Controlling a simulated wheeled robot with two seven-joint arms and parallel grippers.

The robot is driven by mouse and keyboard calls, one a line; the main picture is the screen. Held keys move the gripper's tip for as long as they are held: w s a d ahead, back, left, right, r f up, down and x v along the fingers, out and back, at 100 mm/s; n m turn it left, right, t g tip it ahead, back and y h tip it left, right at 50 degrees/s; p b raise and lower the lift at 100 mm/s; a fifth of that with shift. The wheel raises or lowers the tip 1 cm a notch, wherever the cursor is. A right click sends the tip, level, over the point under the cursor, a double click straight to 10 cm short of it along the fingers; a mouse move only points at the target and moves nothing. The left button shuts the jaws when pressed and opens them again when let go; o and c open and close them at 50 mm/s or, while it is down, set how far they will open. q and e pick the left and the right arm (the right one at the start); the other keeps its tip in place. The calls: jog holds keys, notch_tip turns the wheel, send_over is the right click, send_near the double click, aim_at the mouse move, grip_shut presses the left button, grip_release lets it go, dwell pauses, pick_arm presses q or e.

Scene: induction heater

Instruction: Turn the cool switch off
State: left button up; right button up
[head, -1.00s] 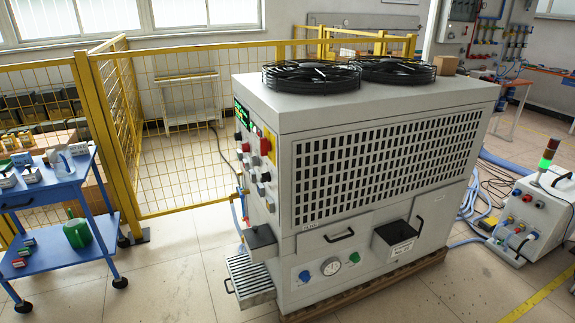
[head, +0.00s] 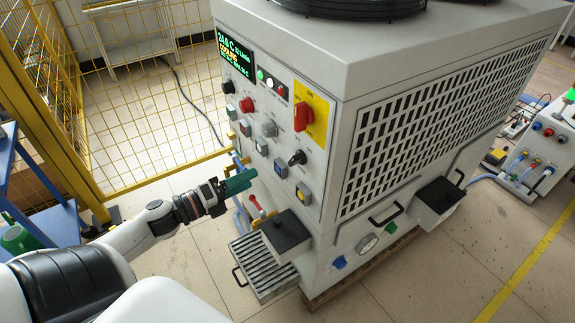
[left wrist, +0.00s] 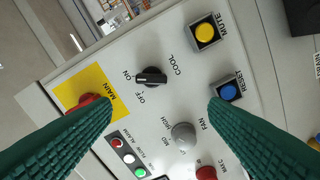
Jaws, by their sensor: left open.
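The cool switch is a small black rotary knob (head: 297,158) on the control panel of the grey machine (head: 270,125). In the left wrist view the cool switch (left wrist: 151,77) sits beside the printed words COOL, ON and OFF, and its light mark lies toward ON. The panel display (head: 235,57) is lit and reads COOLING. My left gripper (head: 245,178), with green fingers, is in front of the panel, apart from it, below and left of the switch. In the left wrist view its fingers (left wrist: 160,103) are spread wide and empty. My right gripper is not in view.
The red main switch (head: 304,116) on a yellow plate is near the cool switch. A grey fan knob (left wrist: 184,135), a yellow mute button (left wrist: 205,32) and a blue reset button (left wrist: 228,92) surround it. A black-topped box (head: 286,232) juts out below the panel. Yellow fencing (head: 120,120) stands behind.

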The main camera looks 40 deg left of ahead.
aim_at(290, 160)
pick_arm(q)
jog(key=shift+m, duration=0.4)
jog(key=x, duration=0.3)
jog(key=r+x, duration=0.1)
jog(key=x, duration=0.7)
jog(key=shift+s+d+r+p, duration=0.2)
jog(key=shift+d+p, duration=0.15)
jog(key=shift+w+d, duration=0.25)
jog(key=shift+w, duration=0.2)
jog(key=shift+w+f, duration=0.1)
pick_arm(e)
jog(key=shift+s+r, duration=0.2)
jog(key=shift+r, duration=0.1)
pick_arm(q)
jog(key=shift+c, duration=0.2)
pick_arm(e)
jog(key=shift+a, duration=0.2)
pick_arm(q)
jog(key=shift+h, duration=0.3)
jog(key=c, duration=1)
jog(key=shift+o, duration=0.2)
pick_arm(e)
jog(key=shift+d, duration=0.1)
